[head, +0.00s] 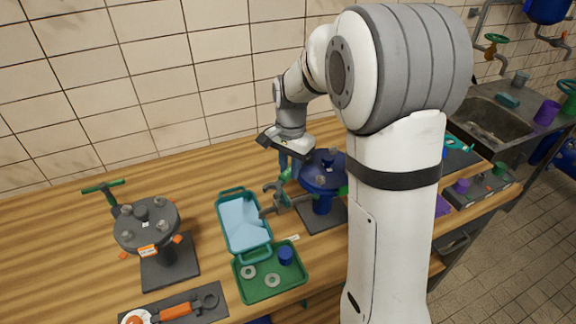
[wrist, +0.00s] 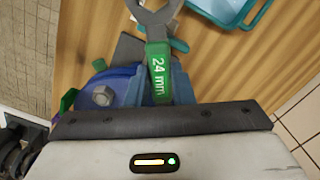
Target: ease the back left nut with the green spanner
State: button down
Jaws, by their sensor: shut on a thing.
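My gripper (head: 288,160) is shut on the green spanner, at the left side of the blue flange (head: 322,174). The spanner's green handle (wrist: 158,70), marked 24 mm, is between the fingers (wrist: 158,88). Its grey open jaw (head: 276,200) points left and toward the front, away from the flange, over the bench. A hex nut (wrist: 102,95) on the blue flange shows beside the fingers in the wrist view. I cannot tell which nut it is. The back left of the flange is largely hidden by my gripper in the head view.
A grey flange (head: 146,224) with several nuts stands at left. A blue-lined open case (head: 222,226) and a green tray (head: 240,292) with washers and a blue cap lie between. An orange-handled spanner (head: 176,311) lies in front. A sink (head: 490,122) is at right.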

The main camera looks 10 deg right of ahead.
jog(key=shift+r+p, duration=0.3)
jog(key=shift+r, duration=0.15)
jog(key=shift+r+p, duration=1.2)
jog(key=shift+r, duration=0.45)
